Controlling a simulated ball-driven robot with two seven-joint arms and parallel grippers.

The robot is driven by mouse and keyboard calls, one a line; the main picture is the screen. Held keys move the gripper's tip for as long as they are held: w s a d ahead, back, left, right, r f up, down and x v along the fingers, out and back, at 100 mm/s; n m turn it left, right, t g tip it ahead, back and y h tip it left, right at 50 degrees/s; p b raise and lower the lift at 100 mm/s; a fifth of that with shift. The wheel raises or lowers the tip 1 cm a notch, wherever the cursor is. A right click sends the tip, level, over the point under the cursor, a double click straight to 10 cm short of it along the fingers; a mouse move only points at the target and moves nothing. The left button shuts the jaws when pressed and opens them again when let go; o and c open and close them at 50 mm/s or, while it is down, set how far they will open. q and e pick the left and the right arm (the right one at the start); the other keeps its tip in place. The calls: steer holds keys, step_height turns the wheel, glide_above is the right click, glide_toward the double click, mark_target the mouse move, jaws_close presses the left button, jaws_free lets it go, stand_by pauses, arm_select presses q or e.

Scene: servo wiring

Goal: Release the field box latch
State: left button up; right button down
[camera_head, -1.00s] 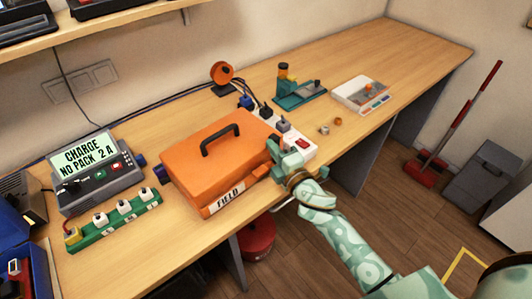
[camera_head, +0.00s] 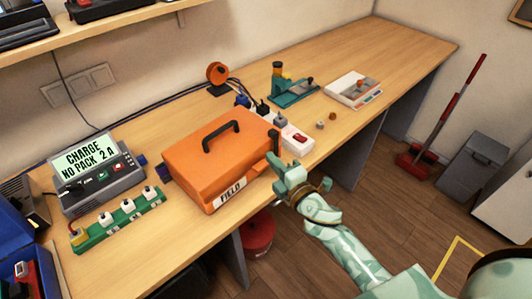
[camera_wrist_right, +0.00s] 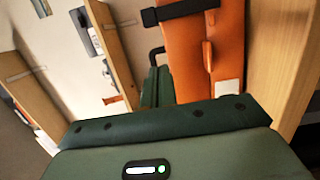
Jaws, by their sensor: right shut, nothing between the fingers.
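The orange field box (camera_head: 190,150) sits shut on the bench, its black handle (camera_head: 221,136) on top and a FIELD label (camera_head: 233,190) on its front. A dark upright piece (camera_head: 274,140) shows at its right end, probably the latch; I cannot tell its state for sure. My right gripper (camera_head: 278,172) is shut and empty just off the box's right front corner, seemingly apart from it. In the right wrist view the box (camera_wrist_right: 225,50) shows beyond the fingers (camera_wrist_right: 157,88), with a black bar (camera_wrist_right: 180,10) across it. My left gripper is out of view.
A white power strip (camera_head: 292,136) lies right of the box. A charger (camera_head: 98,180) and a green strip with white plugs (camera_head: 120,220) stand left. A green tool (camera_head: 292,88) and a white case (camera_head: 352,88) stand farther back.

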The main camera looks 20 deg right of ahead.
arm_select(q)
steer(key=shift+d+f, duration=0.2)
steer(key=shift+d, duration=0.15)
arm_select(e)
steer(key=s, duration=0.5)
steer(key=shift+s+d+r, duration=0.15)
steer(key=shift+s+d, duration=0.05)
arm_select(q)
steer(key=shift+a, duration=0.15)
